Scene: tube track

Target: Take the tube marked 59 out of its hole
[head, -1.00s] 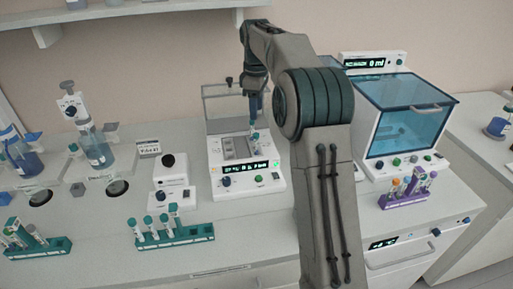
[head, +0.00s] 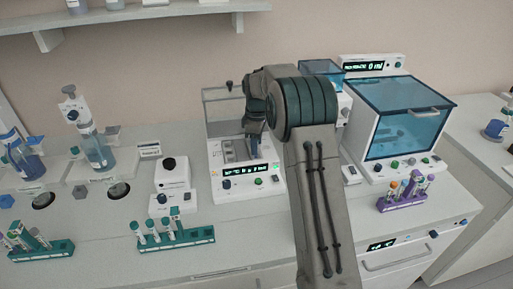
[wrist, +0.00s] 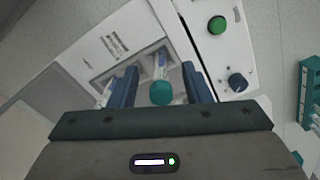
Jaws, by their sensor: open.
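A tube with a round teal cap (wrist: 160,93) stands in the recessed top of a white bench device (head: 246,182), also seen in the wrist view (wrist: 182,50). No number can be read on the tube. My gripper (wrist: 160,74) is open, with one blue finger on each side of the tube and a gap on both sides. In the head view my gripper (head: 254,130) is low over the device and hides most of the tube.
A teal rack (head: 188,237) with several teal-capped tubes stands front left of the device, another teal rack (head: 57,249) farther left. A purple rack (head: 401,205) and a blue-lidded cabinet (head: 408,130) are to the right. A clear guard (head: 222,104) rises behind the device.

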